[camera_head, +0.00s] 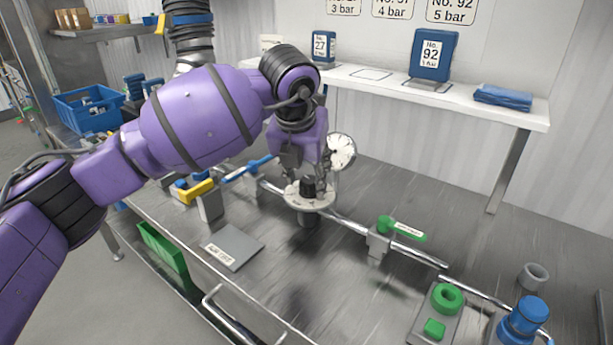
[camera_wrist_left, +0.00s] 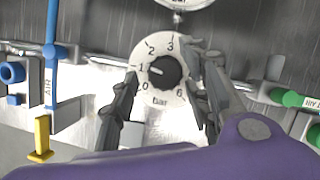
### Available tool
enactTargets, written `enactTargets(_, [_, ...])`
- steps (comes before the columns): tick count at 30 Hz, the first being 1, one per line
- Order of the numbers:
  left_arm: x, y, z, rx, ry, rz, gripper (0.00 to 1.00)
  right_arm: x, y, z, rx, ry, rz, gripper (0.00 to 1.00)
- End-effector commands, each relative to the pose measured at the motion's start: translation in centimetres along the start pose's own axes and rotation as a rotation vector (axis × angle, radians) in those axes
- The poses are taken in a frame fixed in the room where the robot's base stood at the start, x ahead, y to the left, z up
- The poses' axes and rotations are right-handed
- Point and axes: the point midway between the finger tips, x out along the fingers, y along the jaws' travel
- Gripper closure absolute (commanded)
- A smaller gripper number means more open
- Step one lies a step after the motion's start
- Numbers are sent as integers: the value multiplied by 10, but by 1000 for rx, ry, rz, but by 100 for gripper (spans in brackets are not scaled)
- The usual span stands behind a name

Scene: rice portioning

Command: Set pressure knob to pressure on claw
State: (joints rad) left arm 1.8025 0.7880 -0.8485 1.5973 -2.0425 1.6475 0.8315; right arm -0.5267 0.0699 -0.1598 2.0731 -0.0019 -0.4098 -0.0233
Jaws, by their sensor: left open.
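The pressure knob (camera_head: 308,187) is black and sits in the middle of a round white dial (camera_head: 298,202) on the bench pipe. In the left wrist view the knob (camera_wrist_left: 167,71) has a white mark pointing left, near the 1 on the bar dial (camera_wrist_left: 160,97). My left gripper (camera_head: 307,170) is open right above the dial. In the left wrist view its fingers (camera_wrist_left: 165,85) stand on both sides of the knob, apart from it; the right finger hides part of the scale. A blue No. 92 claw box (camera_head: 433,55) stands on the shelf. My right gripper is out of view.
A pressure gauge (camera_head: 341,152) stands close behind the gripper. A blue-handled valve (camera_head: 245,170) and a green-handled valve (camera_head: 402,228) flank the dial. Wall signs (camera_head: 452,10) give bar values. A grey plate (camera_head: 234,247) lies front left. The bench between dial and green valve is clear.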

Motion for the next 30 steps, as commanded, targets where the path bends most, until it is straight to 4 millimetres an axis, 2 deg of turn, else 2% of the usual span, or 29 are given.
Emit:
enactTargets(9, [4, 0, 0, 1, 0, -1, 57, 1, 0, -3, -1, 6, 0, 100])
enactTargets(19, [4, 1, 0, -1, -1, 1, 97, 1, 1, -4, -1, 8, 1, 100])
enactTargets(30, [4, 4, 1, 63, -1, -23, 97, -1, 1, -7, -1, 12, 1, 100])
